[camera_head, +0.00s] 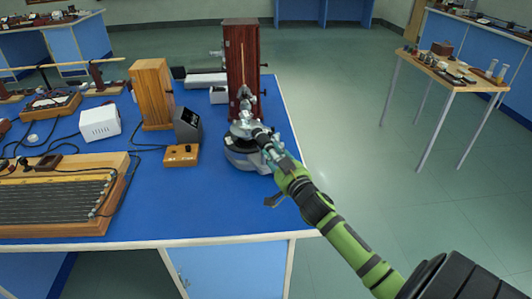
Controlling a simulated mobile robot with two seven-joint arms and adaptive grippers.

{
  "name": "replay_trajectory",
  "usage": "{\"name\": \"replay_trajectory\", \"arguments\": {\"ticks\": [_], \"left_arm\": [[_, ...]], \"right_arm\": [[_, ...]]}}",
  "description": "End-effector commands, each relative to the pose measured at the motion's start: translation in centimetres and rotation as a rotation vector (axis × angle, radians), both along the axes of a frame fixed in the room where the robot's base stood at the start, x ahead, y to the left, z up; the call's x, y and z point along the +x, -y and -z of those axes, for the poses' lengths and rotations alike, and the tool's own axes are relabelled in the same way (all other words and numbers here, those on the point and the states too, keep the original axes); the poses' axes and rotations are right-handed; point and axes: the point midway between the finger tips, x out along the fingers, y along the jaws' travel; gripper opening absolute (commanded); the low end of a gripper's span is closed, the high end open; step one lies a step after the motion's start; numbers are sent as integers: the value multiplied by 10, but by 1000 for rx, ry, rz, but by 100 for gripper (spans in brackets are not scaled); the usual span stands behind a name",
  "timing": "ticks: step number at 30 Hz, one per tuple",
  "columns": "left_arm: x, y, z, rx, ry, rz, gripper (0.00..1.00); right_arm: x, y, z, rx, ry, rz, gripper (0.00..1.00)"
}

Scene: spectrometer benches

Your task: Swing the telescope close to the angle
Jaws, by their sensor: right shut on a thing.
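The spectrometer (243,152), with a round grey base and silver metal parts on top, stands near the right edge of the blue bench top (228,215). My green and black right arm reaches in from the lower right. Its gripper (264,138) is at the right side of the spectrometer, shut on a part there, which looks like the telescope. The gripper and arm hide most of that part, and the angle scale cannot be read. My left gripper is not in view.
A tall dark wooden box (242,60) stands right behind the spectrometer. A lighter wooden box (152,93), a dark display unit (187,126) and a small wooden block (181,155) stand to the left. The bench front is clear. A small side table (454,82) stands at right.

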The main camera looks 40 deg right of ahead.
Motion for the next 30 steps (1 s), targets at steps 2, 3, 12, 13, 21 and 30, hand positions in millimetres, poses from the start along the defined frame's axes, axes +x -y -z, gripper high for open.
{"name": "replay_trajectory", "arguments": {"ticks": [2,3,12,13,21,30], "left_arm": [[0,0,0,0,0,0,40],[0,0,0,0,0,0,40],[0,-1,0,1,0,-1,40],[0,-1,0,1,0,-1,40],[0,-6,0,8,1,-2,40],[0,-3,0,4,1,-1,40]], "right_arm": [[-1,2,4,5,-9,-1,0],[-1,2,5,5,-9,-1,0],[-1,1,5,6,-8,1,48],[-1,1,4,6,-8,1,48],[-2,1,2,4,-4,-1,48],[-44,-8,4,7,-7,0,48]]}}
